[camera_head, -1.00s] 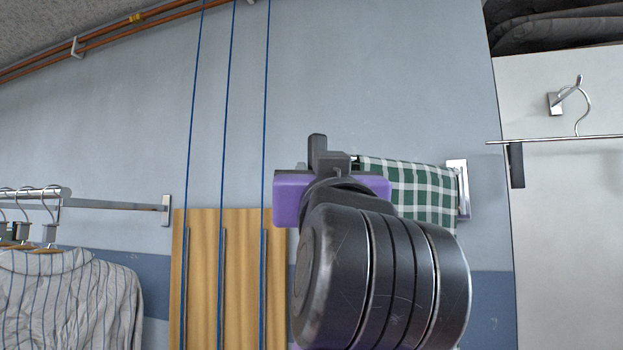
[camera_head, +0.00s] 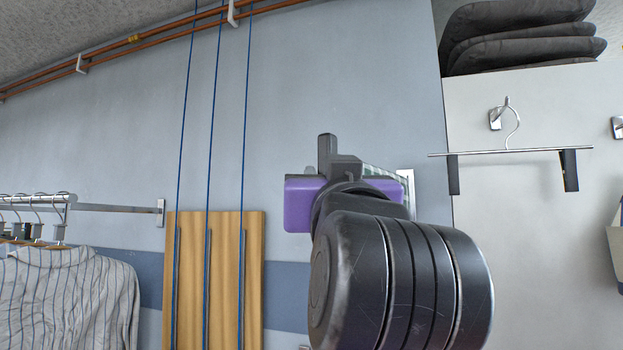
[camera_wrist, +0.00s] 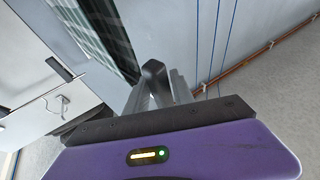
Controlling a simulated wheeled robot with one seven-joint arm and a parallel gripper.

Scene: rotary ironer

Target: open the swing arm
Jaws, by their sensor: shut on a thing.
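The swing arm is mostly hidden behind my gripper. Its shiny wall bracket (camera_head: 408,190) shows just right of my wrist. A green and white checked cloth (camera_head: 378,172) hangs from the arm and shows as a thin strip between gripper and bracket. In the wrist view the cloth (camera_wrist: 95,38) runs up and left from the fingers. My gripper (camera_head: 327,155), with a purple body, is shut on the swing arm near its free end. In the wrist view the dark fingers (camera_wrist: 153,82) are close together; the grip itself is hidden.
A rail (camera_head: 115,207) with a striped shirt (camera_head: 65,290) stands out at left. A wooden board (camera_head: 250,280) with blue cords is behind. At right are an empty hanger (camera_head: 510,150) on a white panel and dark folded pads (camera_head: 520,35). Wall between is clear.

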